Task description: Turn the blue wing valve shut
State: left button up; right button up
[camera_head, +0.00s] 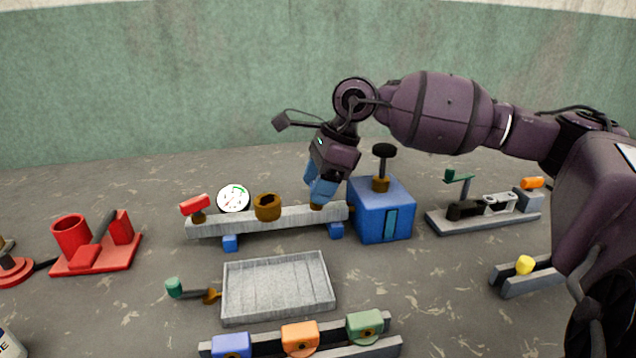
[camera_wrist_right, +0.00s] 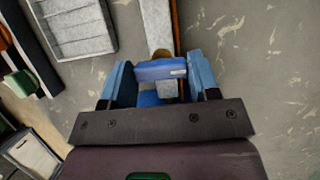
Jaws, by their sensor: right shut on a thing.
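The blue wing valve shows in the wrist view as a blue bar (camera_wrist_right: 158,71) between the two blue fingers of my right gripper (camera_wrist_right: 160,82). A brass part shows just beyond the bar. In the head view my right gripper (camera_head: 321,190) points down over the right end of the grey pipe rail (camera_head: 290,217). My left gripper is not in view.
A blue box (camera_head: 367,221) with a black-knobbed stem stands close right of the gripper. On the rail are a brass cup (camera_head: 267,206), a gauge (camera_head: 233,198) and a red handle (camera_head: 195,205). A grey tray (camera_head: 278,318) lies in front.

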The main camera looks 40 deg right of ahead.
jog(key=o, duration=0.9)
jog(key=shift+d+r, duration=0.1)
jog(key=shift+r, duration=0.15)
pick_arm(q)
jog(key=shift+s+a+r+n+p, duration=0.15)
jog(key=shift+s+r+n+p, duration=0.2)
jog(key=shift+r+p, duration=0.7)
pick_arm(e)
jog(key=shift+p+v, duration=0.3)
jog(key=shift+v, duration=4.85)
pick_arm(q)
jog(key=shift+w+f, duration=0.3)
pick_arm(e)
jog(key=shift+s+f, duration=0.1)
